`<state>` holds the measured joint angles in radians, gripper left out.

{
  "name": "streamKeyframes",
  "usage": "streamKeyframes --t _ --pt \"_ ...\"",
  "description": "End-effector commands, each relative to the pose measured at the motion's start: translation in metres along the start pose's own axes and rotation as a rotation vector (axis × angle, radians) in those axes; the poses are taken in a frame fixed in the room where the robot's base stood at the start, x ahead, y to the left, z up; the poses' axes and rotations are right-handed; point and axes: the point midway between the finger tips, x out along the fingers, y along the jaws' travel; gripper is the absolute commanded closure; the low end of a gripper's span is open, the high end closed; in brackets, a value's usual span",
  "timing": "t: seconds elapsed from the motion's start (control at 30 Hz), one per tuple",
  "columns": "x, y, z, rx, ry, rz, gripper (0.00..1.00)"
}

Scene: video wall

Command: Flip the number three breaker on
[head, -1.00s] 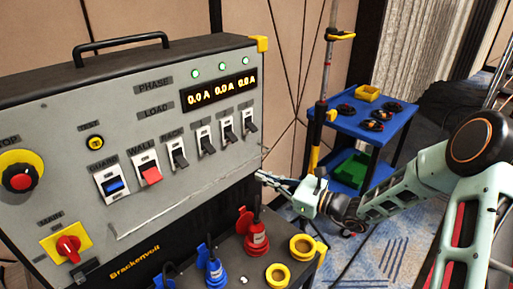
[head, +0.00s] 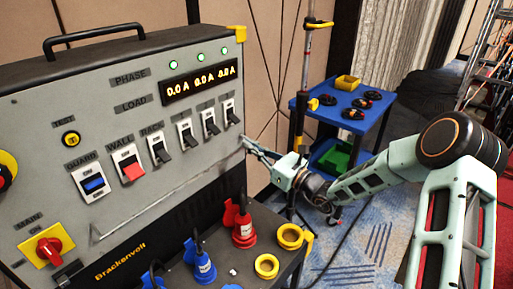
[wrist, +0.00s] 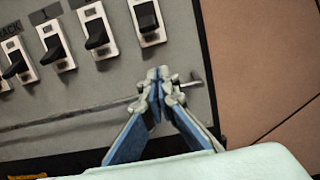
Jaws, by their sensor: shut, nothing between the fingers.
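The breaker row runs along the grey panel (head: 150,200). From the left come the GUARD breaker (head: 93,184) with a blue rocker, the WALL breaker (head: 131,170) with a red rocker and the RACK breaker (head: 161,151) with a black one. Three more black-rocker breakers follow: one (head: 187,136), a middle one (head: 211,124) and a rightmost one (head: 230,113). My gripper (head: 247,142) is shut and empty at the panel's right edge. In the wrist view its tips (wrist: 160,76) appear below the rightmost breaker (wrist: 148,20).
A display (head: 201,84) reads zeros, with three green lights above. A red MAIN knob (head: 48,250) sits at lower left. Below the panel, a dark shelf (head: 232,262) holds red and blue plugs and yellow rings. A blue cart (head: 345,118) stands behind my arm.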

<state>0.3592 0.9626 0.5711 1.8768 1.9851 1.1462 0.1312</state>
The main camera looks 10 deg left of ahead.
Motion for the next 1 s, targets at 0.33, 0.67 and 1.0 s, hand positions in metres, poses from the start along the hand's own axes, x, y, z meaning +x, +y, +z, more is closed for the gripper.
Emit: streamKeyframes --t 0.33,0.67,1.0 --pt "0.052 -0.001 0.017 -0.003 -0.001 -0.001 1.0" --pt "0.043 0.0 0.038 0.001 0.0 0.0 1.0" --pt "0.043 0.0 0.038 0.001 0.001 0.0 1.0"
